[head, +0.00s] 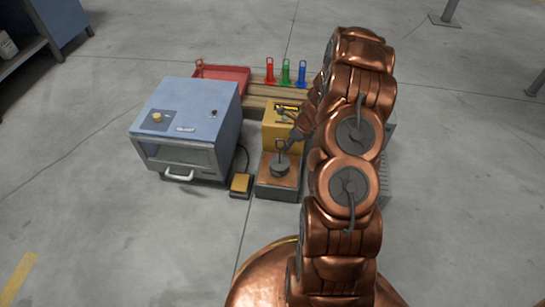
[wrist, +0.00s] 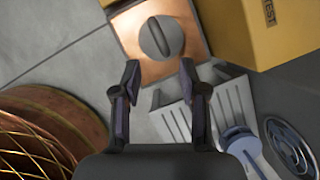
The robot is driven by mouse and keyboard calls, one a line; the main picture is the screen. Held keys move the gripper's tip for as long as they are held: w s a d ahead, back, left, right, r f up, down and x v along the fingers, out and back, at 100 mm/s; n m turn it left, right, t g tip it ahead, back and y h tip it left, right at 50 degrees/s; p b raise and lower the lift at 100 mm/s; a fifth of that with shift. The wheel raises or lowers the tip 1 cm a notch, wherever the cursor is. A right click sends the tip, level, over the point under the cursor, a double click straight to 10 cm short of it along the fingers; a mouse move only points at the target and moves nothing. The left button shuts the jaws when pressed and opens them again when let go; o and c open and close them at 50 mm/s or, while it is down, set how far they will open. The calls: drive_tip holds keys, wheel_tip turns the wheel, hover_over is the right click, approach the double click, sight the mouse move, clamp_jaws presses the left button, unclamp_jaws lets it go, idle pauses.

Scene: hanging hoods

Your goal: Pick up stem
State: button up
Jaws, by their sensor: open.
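A grey round piece (head: 280,169) with an upright loop handle stands on the copper-coloured plate (head: 264,178) in front of the yellow block; I take it to be the stem, but cannot be sure. In the wrist view the grey piece (wrist: 162,37) shows from above as a disc with a bar across it. My gripper (wrist: 159,78) is open and empty, its two fingertips apart just short of the disc in the picture, over the plate's near edge. In the head view my gripper (head: 291,143) is small and partly lost against the yellow block.
A blue box machine (head: 185,120) stands left, with a yellow pedal (head: 241,184) beside it. Behind are a red tray (head: 225,77) and red (head: 269,72), green (head: 286,73) and blue (head: 302,75) looped pieces on a wooden rack. The yellow block (wrist: 240,30) borders the plate.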

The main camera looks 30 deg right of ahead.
sight(280, 155)
drive_tip(key=b+x, duration=0.4)
drive_tip(key=x, duration=0.4)
drive_tip(key=shift+w+a, duration=0.1)
drive_tip(key=shift+w, duration=0.15)
drive_tip(key=shift+r, duration=0.1)
clamp_jaws()
idle(0.6)
